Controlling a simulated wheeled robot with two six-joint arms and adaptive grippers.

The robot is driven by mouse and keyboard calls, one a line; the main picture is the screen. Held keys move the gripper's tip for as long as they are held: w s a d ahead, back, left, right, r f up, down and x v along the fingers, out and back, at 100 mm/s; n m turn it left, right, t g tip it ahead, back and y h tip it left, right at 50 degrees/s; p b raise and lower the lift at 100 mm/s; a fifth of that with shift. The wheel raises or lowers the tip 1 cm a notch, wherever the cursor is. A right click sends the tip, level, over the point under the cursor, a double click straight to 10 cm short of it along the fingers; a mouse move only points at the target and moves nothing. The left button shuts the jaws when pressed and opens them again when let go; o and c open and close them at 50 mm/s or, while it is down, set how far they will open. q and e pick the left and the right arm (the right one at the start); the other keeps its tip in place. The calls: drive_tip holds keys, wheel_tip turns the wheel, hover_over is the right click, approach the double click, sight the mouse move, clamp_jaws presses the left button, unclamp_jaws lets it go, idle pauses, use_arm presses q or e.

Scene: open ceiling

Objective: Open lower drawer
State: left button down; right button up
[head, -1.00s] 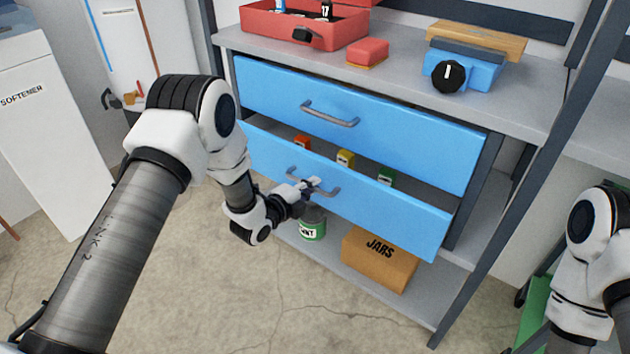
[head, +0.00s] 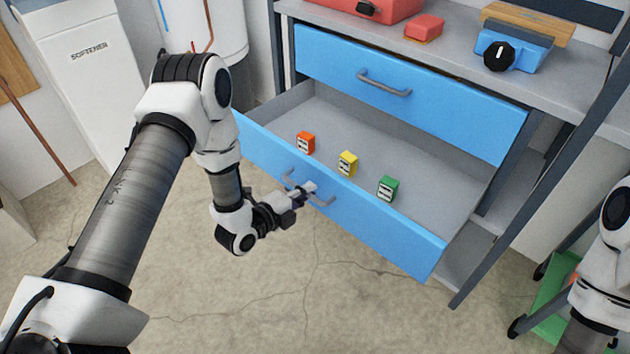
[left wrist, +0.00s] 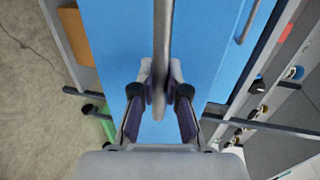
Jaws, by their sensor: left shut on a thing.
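The blue lower drawer (head: 383,233) is pulled well out of the grey workbench in the head view, and its grey inside shows. My left gripper (head: 305,191) is shut on the grey bar handle (head: 322,202) of this drawer. In the left wrist view, the fingers (left wrist: 160,85) close around the handle bar (left wrist: 162,40) in front of the blue drawer front (left wrist: 115,45). An orange box (head: 305,142), a yellow box (head: 347,163) and a green box (head: 388,188) stand in the drawer. My right gripper is out of view; only part of that arm shows at the right edge.
The blue upper drawer (head: 420,98) is closed above, with its own handle (head: 385,83). A red toolbox (head: 375,8), a red block (head: 424,27) and a blue device with a black knob (head: 499,56) sit on the benchtop. Concrete floor (head: 250,310) is clear in front.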

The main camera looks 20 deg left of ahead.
use_arm(q)
drive_tip(key=shift+s, duration=0.25)
drive_tip(key=c, duration=1.2)
unclamp_jaws()
drive_tip(key=shift+a, duration=0.1)
drive_tip(key=v, duration=1.2)
